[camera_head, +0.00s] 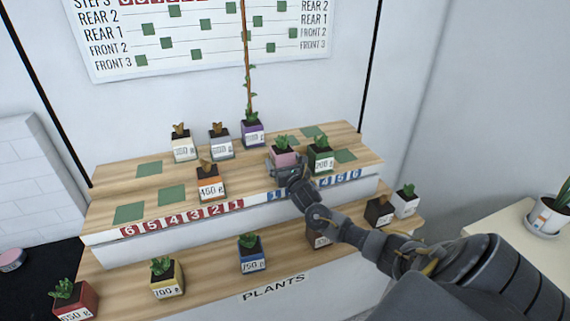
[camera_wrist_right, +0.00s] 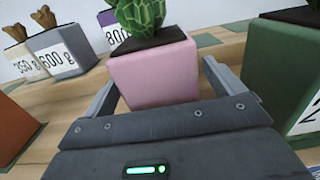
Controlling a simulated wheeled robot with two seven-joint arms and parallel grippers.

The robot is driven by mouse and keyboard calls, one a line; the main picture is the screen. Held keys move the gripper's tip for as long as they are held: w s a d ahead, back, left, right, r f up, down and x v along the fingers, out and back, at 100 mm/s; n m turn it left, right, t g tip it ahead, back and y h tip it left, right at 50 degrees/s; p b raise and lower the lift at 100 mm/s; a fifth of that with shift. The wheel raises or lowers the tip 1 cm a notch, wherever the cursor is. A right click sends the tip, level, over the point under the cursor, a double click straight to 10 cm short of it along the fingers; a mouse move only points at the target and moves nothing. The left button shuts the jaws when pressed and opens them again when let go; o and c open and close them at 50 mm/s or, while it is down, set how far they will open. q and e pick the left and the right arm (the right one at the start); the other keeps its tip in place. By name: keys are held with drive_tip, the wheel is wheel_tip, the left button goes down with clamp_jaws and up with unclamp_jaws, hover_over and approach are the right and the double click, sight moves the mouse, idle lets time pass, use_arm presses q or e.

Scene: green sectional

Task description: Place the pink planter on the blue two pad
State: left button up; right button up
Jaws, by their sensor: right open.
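The pink planter (camera_head: 284,158) holds a green cactus-like plant and stands upright on the upper wooden shelf. In the right wrist view the pink planter (camera_wrist_right: 155,78) is straight ahead, between the two fingers. My right gripper (camera_head: 283,170) is open at the near side of the planter; the wrist view shows its fingers (camera_wrist_right: 162,88) on either side, not visibly clamped. The blue number strip (camera_head: 345,178) runs along the right half of the shelf edge. My arm partly covers it near the two, and I cannot tell which pad is blue two. My left gripper is out of view.
The green planter (camera_head: 320,160) stands close right of the pink one. The orange planter (camera_head: 210,187) is to the left, the purple planter (camera_head: 252,133) behind. Bare green pads (camera_head: 345,156) lie nearby. Several planters stand on the lower shelf (camera_head: 205,285), some below my arm.

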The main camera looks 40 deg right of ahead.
drive_tip(key=b+v, duration=0.1)
drive_tip(key=v, duration=1)
